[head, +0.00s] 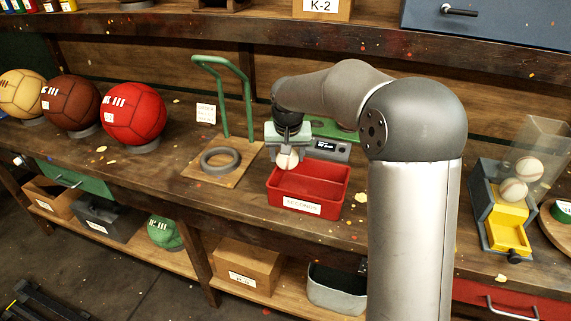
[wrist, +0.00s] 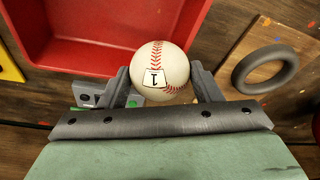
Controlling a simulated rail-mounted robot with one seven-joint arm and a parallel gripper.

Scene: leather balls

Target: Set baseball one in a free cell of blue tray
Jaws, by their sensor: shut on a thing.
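My gripper (head: 287,157) is shut on a white baseball (head: 286,162) with red stitching. In the wrist view the baseball (wrist: 161,74) sits between the two fingers of my gripper (wrist: 162,84) and shows a label with a "1". In the head view the ball appears near the back left edge of a red tray (head: 313,190) with a white label on its front. The red tray (wrist: 85,62) fills the upper left of the wrist view, and the ball overlaps its edge there. I see no blue tray clearly in either view.
A grey ring on a wooden stand (head: 206,169) is left of the red tray. A scale-like device (head: 326,148) is behind it. A dispenser with a yellow chute (head: 506,232) holding two baseballs stands right. Large red (head: 134,113), brown and tan balls sit left.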

